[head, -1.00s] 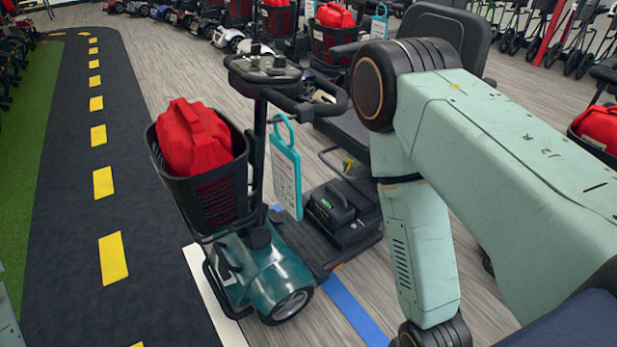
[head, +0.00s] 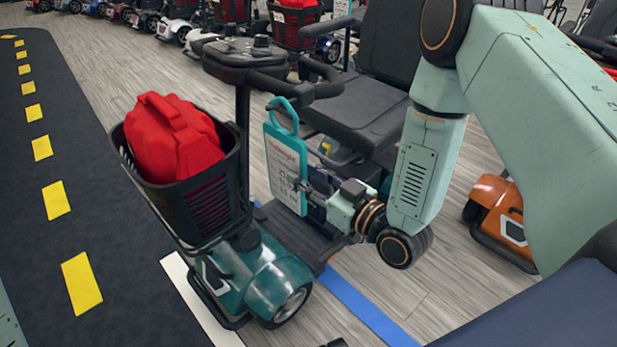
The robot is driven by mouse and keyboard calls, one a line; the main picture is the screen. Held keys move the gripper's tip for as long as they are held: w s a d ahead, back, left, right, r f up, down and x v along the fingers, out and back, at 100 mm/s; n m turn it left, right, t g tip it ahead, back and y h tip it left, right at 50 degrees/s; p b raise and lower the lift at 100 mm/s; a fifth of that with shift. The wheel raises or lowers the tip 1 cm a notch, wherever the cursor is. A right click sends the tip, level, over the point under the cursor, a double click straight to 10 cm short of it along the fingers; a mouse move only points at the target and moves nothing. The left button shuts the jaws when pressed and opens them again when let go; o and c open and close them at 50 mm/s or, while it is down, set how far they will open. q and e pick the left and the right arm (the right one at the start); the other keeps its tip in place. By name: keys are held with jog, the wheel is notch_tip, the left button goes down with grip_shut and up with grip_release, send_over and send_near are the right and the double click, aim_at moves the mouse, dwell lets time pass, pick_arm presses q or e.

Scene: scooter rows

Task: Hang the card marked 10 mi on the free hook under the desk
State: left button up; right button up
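A teal-framed card (head: 283,150) with a loop handle hangs upright by the handlebar of the teal scooter (head: 262,268). Its white face carries print too small to read, so I cannot tell whether it says 10 mi. My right gripper (head: 300,184) is at the lower right part of the card, its fingertips at or against the card's face. I cannot tell whether the fingers are closed on it. My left gripper is not in view. No desk and no free hook can be made out.
The scooter's black basket (head: 212,200) holds a red bag (head: 172,138), left of the card. A black seat (head: 362,112) stands behind my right gripper. An orange scooter (head: 497,215) is at the right. A dark lane with yellow dashes (head: 82,283) runs along the left.

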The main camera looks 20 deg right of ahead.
aim_at(282, 155)
jog(key=shift+w+r, duration=0.25)
jog(key=shift+w, duration=0.1)
jog(key=b+x, duration=0.2)
jog(key=x, duration=0.4)
jog(key=shift+w, duration=0.4)
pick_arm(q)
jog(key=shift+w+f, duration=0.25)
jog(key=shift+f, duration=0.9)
pick_arm(e)
jog(key=shift+w+a+r, duration=0.15)
jog(key=shift+w+a, duration=0.05)
jog(key=shift+a, duration=0.05)
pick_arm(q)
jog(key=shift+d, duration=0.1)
pick_arm(e)
jog(key=shift+c, duration=0.2)
grip_shut()
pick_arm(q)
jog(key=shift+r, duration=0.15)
pick_arm(e)
jog(key=shift+d, duration=0.15)
